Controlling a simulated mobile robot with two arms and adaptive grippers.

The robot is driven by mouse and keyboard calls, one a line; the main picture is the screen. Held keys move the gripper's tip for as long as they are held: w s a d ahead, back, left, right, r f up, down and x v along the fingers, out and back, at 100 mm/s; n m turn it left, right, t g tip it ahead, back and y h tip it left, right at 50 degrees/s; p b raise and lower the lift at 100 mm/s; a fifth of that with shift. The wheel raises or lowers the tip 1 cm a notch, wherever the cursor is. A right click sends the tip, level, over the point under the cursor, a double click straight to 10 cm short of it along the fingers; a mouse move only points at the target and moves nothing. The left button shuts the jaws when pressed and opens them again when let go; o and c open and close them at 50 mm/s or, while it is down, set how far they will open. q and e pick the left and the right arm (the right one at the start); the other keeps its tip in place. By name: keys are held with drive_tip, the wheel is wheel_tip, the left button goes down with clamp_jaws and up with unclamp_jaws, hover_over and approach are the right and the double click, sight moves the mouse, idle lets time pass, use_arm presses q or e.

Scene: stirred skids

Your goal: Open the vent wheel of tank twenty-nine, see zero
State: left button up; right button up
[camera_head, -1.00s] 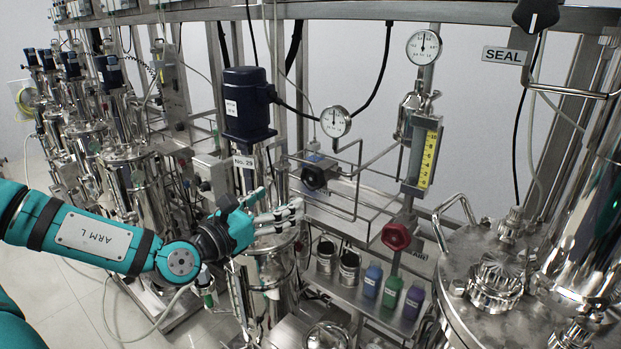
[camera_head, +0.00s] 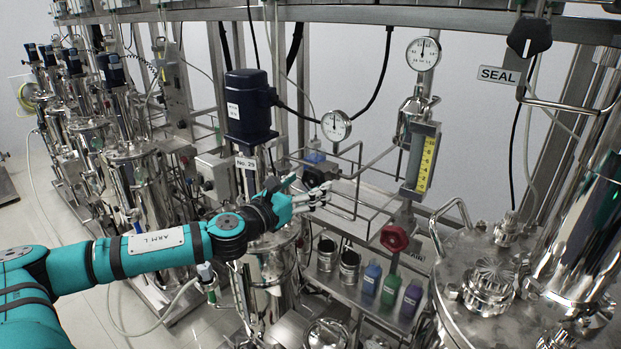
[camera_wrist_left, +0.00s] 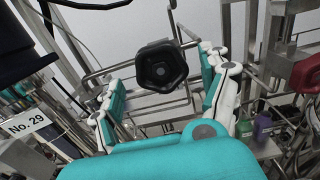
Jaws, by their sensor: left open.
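The black vent wheel (camera_head: 317,171) sits on the pipework right of the tank motor (camera_head: 248,105), partly hidden behind my left gripper (camera_head: 310,188). In the left wrist view the black wheel (camera_wrist_left: 160,66) shows whole, between the spread white fingers of my left gripper (camera_wrist_left: 162,78). The gripper is open and empty; the wheel lies ahead of it, and I cannot tell how far. The No. 29 plate (camera_head: 246,162) hangs under the motor and also shows in the wrist view (camera_wrist_left: 24,124). A round gauge (camera_head: 336,125) stands just above the wheel; its reading is too small to tell.
A red wheel (camera_head: 394,239) is to the right, with a yellow level scale (camera_head: 425,163) and a second gauge (camera_head: 423,54) above it. A shelf below holds metal cups (camera_head: 349,265) and coloured bottles (camera_head: 390,290). Thin pipes surround the black wheel.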

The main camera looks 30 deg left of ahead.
use_arm(q)
drive_tip(key=shift+w+d, duration=0.2)
drive_tip(key=shift+w, duration=0.5)
use_arm(e)
drive_tip(key=shift+d+r, duration=0.35)
drive_tip(key=shift+r, duration=0.05)
use_arm(q)
drive_tip(key=c, duration=1.2)
drive_tip(key=shift+o, duration=0.2)
use_arm(e)
drive_tip(key=shift+a, duration=0.1)
